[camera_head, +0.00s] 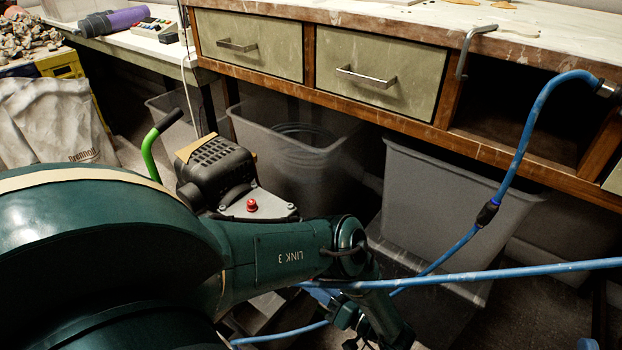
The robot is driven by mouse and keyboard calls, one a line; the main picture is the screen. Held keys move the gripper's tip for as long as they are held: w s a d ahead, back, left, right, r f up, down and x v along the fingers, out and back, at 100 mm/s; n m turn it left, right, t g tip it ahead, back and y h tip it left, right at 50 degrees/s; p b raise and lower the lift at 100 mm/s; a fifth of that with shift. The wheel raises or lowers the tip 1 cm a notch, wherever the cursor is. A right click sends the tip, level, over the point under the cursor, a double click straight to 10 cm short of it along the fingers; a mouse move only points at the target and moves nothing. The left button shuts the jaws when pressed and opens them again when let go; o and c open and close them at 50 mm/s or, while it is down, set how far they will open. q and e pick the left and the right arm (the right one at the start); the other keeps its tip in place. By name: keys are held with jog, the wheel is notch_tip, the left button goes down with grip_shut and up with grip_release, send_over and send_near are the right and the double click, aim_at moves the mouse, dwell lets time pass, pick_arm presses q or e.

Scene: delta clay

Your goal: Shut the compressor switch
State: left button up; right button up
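The compressor (215,168) stands on the floor left of centre, under the workbench. It has a black ribbed motor housing, a green handle with a black grip (152,150), and a grey top plate (272,207) with a red knob (251,205). I cannot tell whether the red knob is the switch or what position it is in. My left arm crosses in front and hides the lower part of the compressor. The arm bends down past the bottom edge, and its gripper does not show. My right gripper is not in view.
A blue hose (525,135) hangs from the bench's right and runs across the front of my arm. Grey bins (440,190) stand under the wooden bench with drawers (380,82). A white bag (45,125) and a side table (140,45) are at left.

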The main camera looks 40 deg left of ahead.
pick_arm(q)
jog(key=shift+c, duration=0.4)
grip_shut()
jog(key=shift+n, duration=0.3)
jog(key=n+p, duration=0.1)
jog(key=n, duration=1.4)
jog(key=shift+s+p, duration=0.2)
jog(key=shift+p, duration=0.1)
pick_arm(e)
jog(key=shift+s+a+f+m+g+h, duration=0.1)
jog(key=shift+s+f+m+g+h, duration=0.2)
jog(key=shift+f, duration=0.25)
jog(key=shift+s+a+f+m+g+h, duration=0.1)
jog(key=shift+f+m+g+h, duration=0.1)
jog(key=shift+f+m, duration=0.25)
pick_arm(q)
jog(key=shift+n, duration=0.3)
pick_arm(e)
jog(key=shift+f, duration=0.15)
pick_arm(q)
jog(key=shift+o, duration=0.4)
grip_release()
